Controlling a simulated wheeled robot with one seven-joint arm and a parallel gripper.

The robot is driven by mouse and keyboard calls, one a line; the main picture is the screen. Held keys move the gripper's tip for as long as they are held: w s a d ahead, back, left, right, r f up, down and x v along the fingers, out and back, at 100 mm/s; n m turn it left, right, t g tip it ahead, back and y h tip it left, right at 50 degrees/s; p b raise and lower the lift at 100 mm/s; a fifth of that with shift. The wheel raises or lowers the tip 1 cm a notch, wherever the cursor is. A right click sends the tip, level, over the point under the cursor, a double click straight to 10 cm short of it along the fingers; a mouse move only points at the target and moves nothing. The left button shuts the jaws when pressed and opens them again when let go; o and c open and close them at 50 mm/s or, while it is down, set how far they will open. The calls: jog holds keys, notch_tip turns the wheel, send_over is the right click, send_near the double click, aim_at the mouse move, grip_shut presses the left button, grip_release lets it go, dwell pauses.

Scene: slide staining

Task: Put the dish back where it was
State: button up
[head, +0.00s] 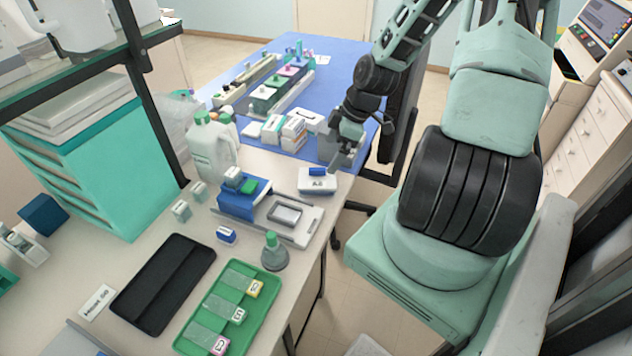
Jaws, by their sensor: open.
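My gripper (337,163) is open at the right edge of the bench, pointing down. Its fingertips are close above and beside a white labelled dish-like box (317,184) with a blue piece on top. I cannot tell whether they touch it. A shallow grey rectangular dish (286,214) lies on a pale flat board (302,229) to the lower left of the gripper. Which of these two is the task's dish is not clear from this view. Nothing is visibly held in the jaws.
A blue block (240,209) with white and green pieces stands left of the grey dish. A green-capped flask (273,254), green slide tray (264,284) and black tray (165,277) lie nearer. White jugs (209,150) and boxes (293,134) stand behind. A shelf post (155,105) rises left.

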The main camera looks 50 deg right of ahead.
aim_at(317, 177)
jog(key=p+x, duration=0.1)
jog(key=x, duration=0.5)
jog(key=shift+w+a+f, duration=0.1)
jog(key=shift+f, duration=0.2)
jog(key=shift+d+p+x, duration=0.15)
jog(key=shift+p+x, duration=0.45)
jog(key=shift+x, duration=0.65)
jog(key=shift+d+p+x, duration=0.15)
jog(key=shift+p+x, duration=0.4)
jog(key=shift+x, duration=0.75)
jog(key=shift+f, duration=0.1)
jog(key=c, duration=1.1)
jog(key=shift+c, duration=0.8)
